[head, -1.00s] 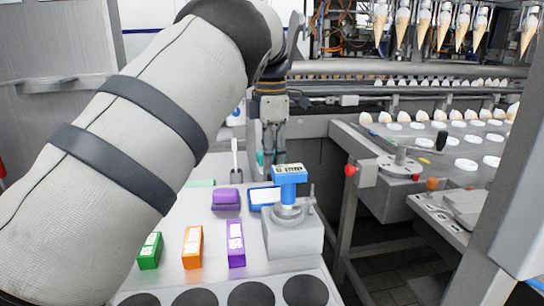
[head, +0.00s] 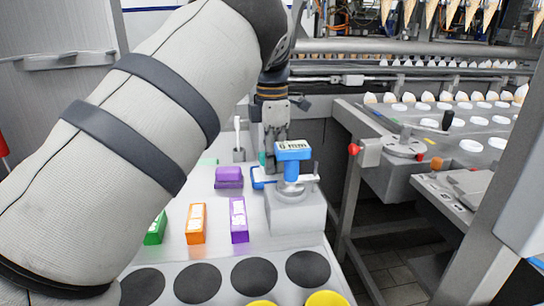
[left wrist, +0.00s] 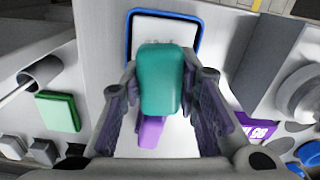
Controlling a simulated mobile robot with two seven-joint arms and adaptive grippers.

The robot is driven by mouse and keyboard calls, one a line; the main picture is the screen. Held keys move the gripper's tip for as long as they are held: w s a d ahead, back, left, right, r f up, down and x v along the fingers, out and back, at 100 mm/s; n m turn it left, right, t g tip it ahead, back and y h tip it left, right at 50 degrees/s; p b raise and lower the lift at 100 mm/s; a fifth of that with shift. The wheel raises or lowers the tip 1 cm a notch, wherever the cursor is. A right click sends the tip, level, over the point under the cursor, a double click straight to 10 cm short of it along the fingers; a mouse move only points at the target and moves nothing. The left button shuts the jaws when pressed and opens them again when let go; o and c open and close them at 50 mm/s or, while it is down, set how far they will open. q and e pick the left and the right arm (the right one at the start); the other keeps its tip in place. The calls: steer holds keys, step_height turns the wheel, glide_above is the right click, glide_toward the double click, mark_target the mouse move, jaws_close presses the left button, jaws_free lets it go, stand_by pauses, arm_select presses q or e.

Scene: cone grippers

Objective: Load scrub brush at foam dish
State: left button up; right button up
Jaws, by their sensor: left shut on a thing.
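My left gripper (head: 274,164) is shut on the scrub brush, which shows as a rounded teal block (left wrist: 166,82) between the dark finger pads in the left wrist view. Only a sliver of teal (head: 262,158) shows beside the fingers in the head view. The foam dish (left wrist: 131,38) has a blue rim and white inside. In the left wrist view the brush overlaps the dish's near part; contact cannot be told. In the head view the dish (head: 257,181) is partly hidden by the fingers and a blue-topped device. My right gripper is out of view.
The blue-topped device (head: 291,165) stands on a grey block (head: 297,212) close right of the dish. A purple block (head: 229,177) lies left of it. Green, orange (head: 196,224) and purple boxes stand nearer. A white-handled tool (head: 238,141) stands upright behind.

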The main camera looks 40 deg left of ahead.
arm_select(q)
steer(key=shift+f, duration=0.6)
stand_by(1.5)
steer(key=shift+r, duration=0.1)
steer(key=shift+r, duration=3.45)
